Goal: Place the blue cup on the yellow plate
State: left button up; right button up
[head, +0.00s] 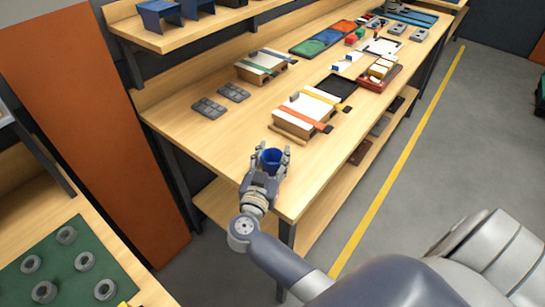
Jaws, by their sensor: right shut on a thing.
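The blue cup (272,158) is held between the fingers of my right gripper (272,155). The gripper is shut on it near the front corner of the long wooden bench (226,147). The cup looks upright with its open top showing. I cannot tell whether its base touches the bench top. I do not see a yellow plate in the head view. My left gripper is not in view.
A red tray (392,80) stands farther back. The bench top left of the cup is clear. A green mat with grey rings (60,265) lies lower left.

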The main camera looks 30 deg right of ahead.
jog(key=shift+f, duration=0.1)
jog(key=o, duration=0.8)
jog(key=shift+a, duration=0.1)
jog(key=shift+c, duration=0.2)
jog(key=shift+o, duration=1.1)
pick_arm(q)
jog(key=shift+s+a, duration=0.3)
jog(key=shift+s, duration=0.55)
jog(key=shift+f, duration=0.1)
